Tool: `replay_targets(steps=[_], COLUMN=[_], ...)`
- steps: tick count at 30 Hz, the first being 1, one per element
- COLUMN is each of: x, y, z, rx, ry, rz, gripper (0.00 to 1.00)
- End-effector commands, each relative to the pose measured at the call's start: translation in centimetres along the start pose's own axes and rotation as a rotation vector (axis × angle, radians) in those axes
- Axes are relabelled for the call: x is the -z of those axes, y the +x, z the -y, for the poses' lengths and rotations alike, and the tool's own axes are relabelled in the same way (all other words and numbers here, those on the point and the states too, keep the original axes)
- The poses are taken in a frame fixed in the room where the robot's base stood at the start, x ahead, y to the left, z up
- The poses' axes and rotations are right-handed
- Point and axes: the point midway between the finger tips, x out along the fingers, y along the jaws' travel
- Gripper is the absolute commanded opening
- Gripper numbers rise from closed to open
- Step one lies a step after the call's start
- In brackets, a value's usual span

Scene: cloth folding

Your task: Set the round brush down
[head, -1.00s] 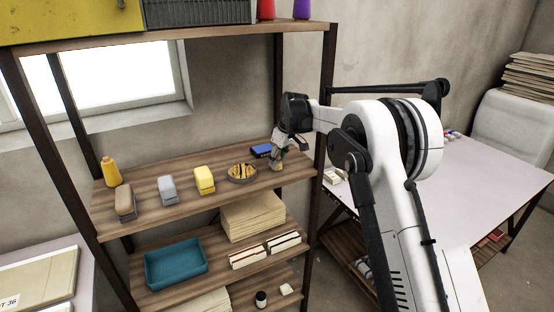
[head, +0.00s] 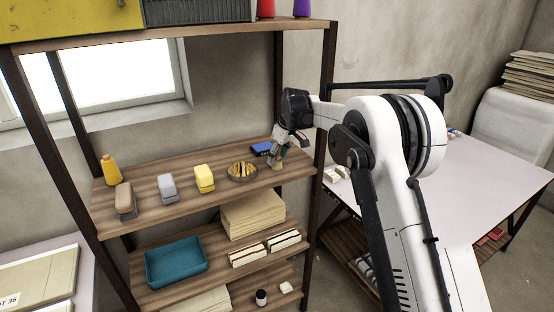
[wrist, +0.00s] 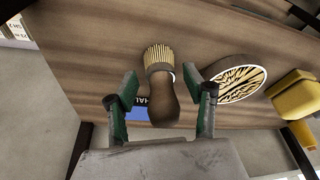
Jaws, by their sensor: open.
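The round brush (wrist: 162,88) has a dark brown bulbous handle and pale bristles in the wrist view. It sits at the right end of the shelf board (head: 150,205), small and partly hidden behind my gripper (head: 279,157) in the head view. In the wrist view my gripper's green-sided fingers (wrist: 169,92) are open, one on each side of the handle, with visible gaps.
A dark shelf post (head: 322,110) is close on the right.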

Motion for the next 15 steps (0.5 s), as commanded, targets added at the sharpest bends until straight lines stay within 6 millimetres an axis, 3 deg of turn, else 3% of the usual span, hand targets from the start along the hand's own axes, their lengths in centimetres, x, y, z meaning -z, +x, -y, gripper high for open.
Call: replay_targets(steps=[15], x=[-0.1], y=[-9.4], z=[0.0], rx=[0.000], ry=[0.001], rz=[0.000], gripper=[0.47])
